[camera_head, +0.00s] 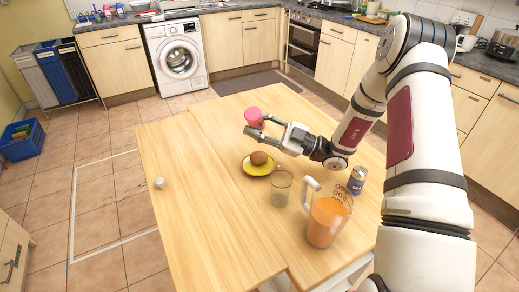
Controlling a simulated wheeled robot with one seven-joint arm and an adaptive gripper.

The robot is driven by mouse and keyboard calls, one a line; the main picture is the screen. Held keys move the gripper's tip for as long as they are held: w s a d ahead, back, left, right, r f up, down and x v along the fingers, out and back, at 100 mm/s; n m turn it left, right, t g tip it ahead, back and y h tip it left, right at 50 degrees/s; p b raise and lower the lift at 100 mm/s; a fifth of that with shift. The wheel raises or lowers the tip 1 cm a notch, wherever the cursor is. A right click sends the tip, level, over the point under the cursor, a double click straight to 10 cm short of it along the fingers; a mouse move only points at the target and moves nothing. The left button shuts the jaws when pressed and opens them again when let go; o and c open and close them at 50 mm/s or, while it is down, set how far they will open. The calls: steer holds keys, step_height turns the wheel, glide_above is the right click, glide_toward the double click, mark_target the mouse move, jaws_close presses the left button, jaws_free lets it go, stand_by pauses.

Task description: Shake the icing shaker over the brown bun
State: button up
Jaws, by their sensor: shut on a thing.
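My gripper (264,127) reaches in from the right over the wooden table and is shut on a pink shaker (254,117). The shaker is held above the table, beyond and slightly left of the bun in the picture; its exact tilt is hard to tell at this size. The brown bun (259,158) sits on a yellow plate (257,170) near the middle of the table. The shaker's far side and its holes are not visible.
A glass (281,188), a jug of orange liquid (326,217) and a blue can (356,180) stand in front of and right of the plate. The table's left part (195,215) is mostly clear.

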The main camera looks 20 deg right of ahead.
steer(key=shift+r, duration=0.3)
steer(key=shift+f, duration=0.2)
step_height(320, 180, down, 4)
steer(key=shift+w+r+b, duration=0.1)
steer(key=shift+r+b, duration=0.1)
steer(key=shift+b, duration=0.75)
steer(key=shift+r, duration=0.15)
steer(key=shift+s+r+p, duration=0.2)
steer(key=shift+r+p, duration=0.95)
steer(key=shift+r, duration=0.65)
steer(key=shift+w, duration=0.1)
steer(key=shift+f, duration=0.1)
